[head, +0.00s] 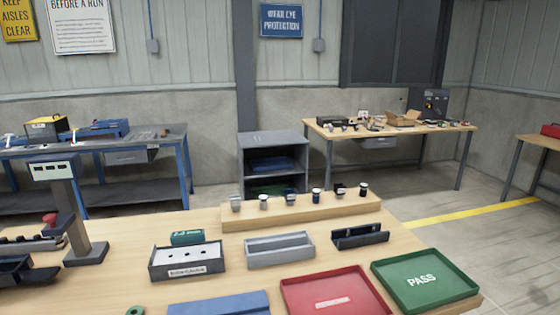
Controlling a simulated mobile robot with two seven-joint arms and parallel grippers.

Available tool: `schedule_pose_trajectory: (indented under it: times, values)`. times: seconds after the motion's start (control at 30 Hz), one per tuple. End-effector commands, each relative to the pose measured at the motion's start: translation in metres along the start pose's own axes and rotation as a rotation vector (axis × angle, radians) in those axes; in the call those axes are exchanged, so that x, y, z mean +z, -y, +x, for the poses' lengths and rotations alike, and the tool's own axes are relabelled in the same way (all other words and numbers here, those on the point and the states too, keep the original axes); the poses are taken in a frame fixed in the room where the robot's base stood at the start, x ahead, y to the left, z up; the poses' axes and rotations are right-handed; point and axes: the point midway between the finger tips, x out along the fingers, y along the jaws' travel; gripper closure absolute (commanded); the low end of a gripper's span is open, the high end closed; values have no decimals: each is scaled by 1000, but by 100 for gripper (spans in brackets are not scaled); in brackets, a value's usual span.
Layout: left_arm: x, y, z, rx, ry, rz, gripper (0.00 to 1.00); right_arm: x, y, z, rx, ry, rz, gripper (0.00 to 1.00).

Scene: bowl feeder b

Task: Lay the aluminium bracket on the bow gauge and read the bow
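I cannot tell for certain which thing is the aluminium bracket. A light grey open channel-shaped piece (280,249) lies to the right of the box, apart from it. Several small metal and dark pieces (291,199) stand in a row on a wooden riser behind. Neither of my grippers is in view.
A red tray (338,303) and a green tray (424,281) marked PASS lie at the front right, beside a blue mat (218,304). A dark holder (360,236) sits behind them. A post with a display (75,210) stands at left. Bare wood separates these things.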

Motion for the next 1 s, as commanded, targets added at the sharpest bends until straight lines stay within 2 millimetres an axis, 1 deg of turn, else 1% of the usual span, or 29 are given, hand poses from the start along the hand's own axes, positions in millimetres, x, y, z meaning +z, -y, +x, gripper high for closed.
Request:
schedule_pose_trajectory:
  times: [0.2, 0.37, 0.57, 1.0]
  values:
    - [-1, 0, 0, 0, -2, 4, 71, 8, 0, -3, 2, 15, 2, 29]
    - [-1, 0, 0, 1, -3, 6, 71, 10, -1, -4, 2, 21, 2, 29]
    - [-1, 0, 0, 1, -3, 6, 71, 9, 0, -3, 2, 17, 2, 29]
    - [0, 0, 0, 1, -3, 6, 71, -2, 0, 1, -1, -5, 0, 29]
